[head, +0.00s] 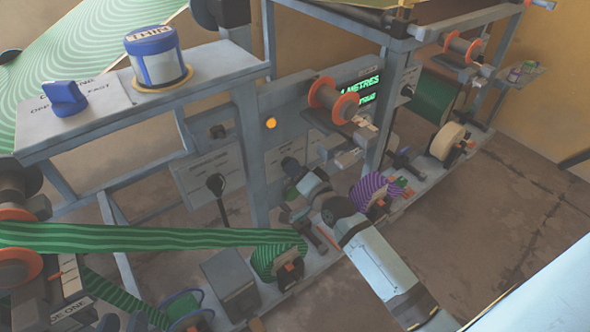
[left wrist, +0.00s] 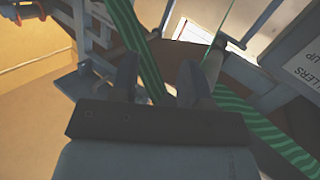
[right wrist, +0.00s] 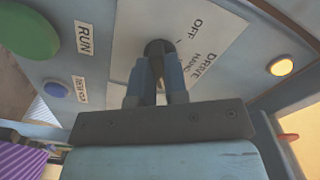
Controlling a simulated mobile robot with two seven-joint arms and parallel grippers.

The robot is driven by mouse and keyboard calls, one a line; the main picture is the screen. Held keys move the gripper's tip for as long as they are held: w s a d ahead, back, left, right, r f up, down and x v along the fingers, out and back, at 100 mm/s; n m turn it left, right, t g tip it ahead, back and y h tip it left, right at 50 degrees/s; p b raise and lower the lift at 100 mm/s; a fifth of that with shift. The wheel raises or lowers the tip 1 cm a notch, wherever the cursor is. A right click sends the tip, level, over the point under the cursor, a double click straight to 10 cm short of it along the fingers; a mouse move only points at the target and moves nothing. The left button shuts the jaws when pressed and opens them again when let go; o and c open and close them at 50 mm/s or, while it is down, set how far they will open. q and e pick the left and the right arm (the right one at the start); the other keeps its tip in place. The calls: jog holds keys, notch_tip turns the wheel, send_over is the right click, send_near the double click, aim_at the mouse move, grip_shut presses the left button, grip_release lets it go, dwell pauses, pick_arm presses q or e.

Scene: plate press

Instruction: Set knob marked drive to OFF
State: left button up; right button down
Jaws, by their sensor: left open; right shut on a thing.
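The drive knob (right wrist: 155,46) is a small dark knob on a white plate (right wrist: 206,52) in the right wrist view. The words OFF, DRIVE and a third label are printed on the plate. My right gripper (right wrist: 158,70) is shut on the knob, its two fingers on either side of it. The fingers hide most of the knob, so I cannot tell which mark it points to. In the head view my right arm reaches in from the lower right to the machine's panel. My left gripper (left wrist: 158,82) is open and empty in the left wrist view, near green striped web.
A green button (right wrist: 28,28) marked RUN and a lit amber lamp (right wrist: 282,66) flank the plate. In the head view a green striped web (head: 150,237) crosses the lower left, and a blue-lidded tin (head: 156,58) stands on the shelf. Bare floor lies at the right.

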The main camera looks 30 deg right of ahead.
pick_arm(q)
jog(key=s+a+f+g+y+p, duration=0.3)
jog(key=a+f+g+p, duration=0.1)
jog(key=p, duration=0.9)
jog(key=shift+a+f+g+p, duration=0.3)
jog(key=shift+f+p, duration=0.05)
jog(key=shift+p, duration=0.05)
pick_arm(e)
jog(key=shift+d+n, duration=0.1)
jog(key=shift+n, duration=11.7)
jog(key=c, duration=1.1)
grip_release()
jog(key=shift+c, duration=0.2)
